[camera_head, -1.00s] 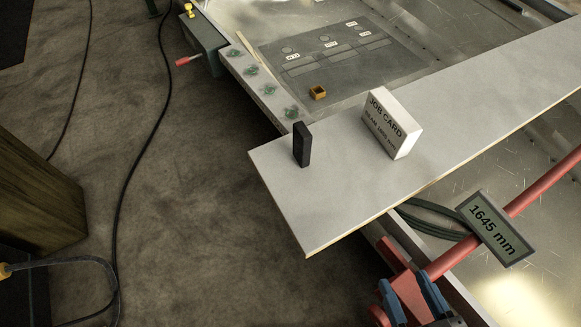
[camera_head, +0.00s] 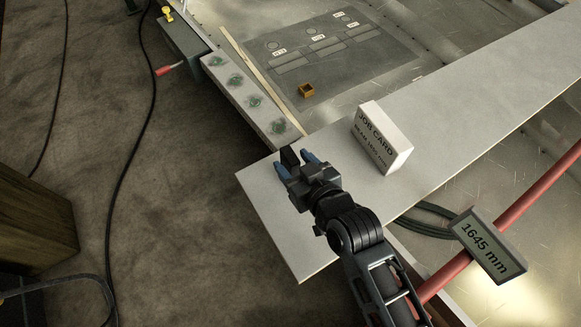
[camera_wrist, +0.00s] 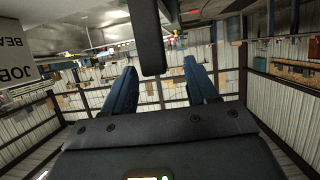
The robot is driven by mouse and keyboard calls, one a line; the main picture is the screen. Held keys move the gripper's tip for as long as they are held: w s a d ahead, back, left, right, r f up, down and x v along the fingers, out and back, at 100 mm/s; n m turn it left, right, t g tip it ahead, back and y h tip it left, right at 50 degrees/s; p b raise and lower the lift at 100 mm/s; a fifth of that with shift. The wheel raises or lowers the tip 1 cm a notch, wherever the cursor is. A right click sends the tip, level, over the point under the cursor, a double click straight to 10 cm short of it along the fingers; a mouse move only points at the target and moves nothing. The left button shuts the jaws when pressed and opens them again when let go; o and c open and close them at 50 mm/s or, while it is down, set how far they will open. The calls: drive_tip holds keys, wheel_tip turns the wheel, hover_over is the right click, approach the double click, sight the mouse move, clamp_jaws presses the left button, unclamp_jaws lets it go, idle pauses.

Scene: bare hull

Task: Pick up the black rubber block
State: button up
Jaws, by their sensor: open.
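The black rubber block (camera_head: 289,156) stands on the pale board (camera_head: 262,200) near its left end, and my gripper hides most of it in the head view. My gripper (camera_head: 294,162) is open, with its two blue fingers pointing at the block. In the wrist view the block (camera_wrist: 149,40) shows as a dark upright shape just beyond and between the open fingertips (camera_wrist: 158,66). Nothing is held. I cannot tell whether either finger touches the block.
A white job card block (camera_head: 382,138) stands on the board to the right of my gripper. A small orange-brown open box (camera_head: 306,90) sits on the grey panel beyond. A red bar with a 1645 mm display (camera_head: 487,245) lies at lower right. The board's left end is bare.

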sight(286, 152)
drive_tip(key=shift+d+x, duration=0.1)
drive_tip(key=shift+x, duration=1.25)
drive_tip(key=shift+d+x, duration=0.15)
drive_tip(key=shift+x, duration=1.15)
drive_tip(key=shift+w, duration=0.1)
drive_tip(key=shift+c, duration=0.2)
clamp_jaws()
